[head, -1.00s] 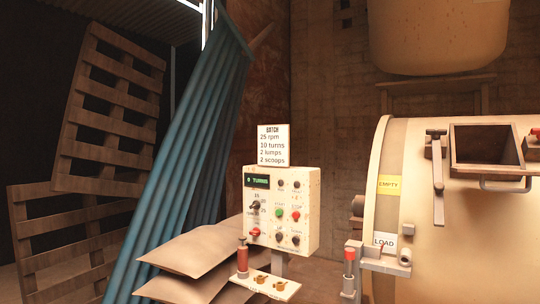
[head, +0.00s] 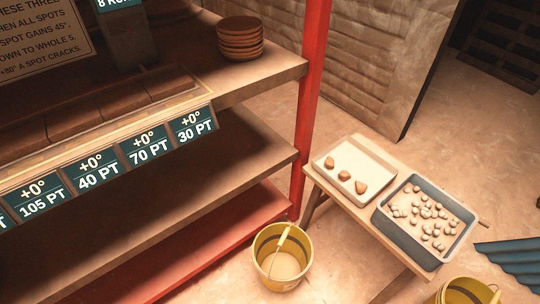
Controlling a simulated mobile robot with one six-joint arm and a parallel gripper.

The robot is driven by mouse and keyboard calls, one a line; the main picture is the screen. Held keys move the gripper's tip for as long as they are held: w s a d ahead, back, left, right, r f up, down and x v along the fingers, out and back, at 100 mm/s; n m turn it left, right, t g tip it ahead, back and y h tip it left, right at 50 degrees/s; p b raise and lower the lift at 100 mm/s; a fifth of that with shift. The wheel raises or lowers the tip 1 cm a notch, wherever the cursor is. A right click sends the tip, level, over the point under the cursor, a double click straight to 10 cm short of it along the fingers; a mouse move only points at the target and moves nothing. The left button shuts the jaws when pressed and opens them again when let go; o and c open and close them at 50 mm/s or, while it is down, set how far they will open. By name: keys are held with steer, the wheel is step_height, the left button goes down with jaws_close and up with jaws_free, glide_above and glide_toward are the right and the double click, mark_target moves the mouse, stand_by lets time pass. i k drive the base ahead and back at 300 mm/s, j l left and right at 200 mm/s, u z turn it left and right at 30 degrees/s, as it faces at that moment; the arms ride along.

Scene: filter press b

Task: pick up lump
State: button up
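Three brown lumps lie apart on a white tray (head: 352,150) on a small wooden table, right of the middle in the head view. One lump (head: 329,162) is at the left, one (head: 344,175) in the middle and one (head: 361,187) at the right. Many small pale pieces (head: 428,215) lie in a blue-grey bin (head: 400,232) on the same table. I cannot tell which of these the task means by lump. My gripper is not in view.
A shelf rack (head: 220,150) with a red post (head: 312,90) stands at the left. A yellow bucket (head: 262,262) is on the floor before the table, another (head: 455,293) at the bottom right. Brown discs (head: 240,40) are stacked on the shelf. Floor behind the table looks clear.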

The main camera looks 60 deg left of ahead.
mark_target(329, 162)
steer(key=u, duration=1.55)
steer(key=i+z, duration=0.4)
steer(key=i, duration=0.15)
steer(key=i+j+z, duration=0.2)
steer(key=i+z, duration=0.15)
steer(key=i, duration=0.2)
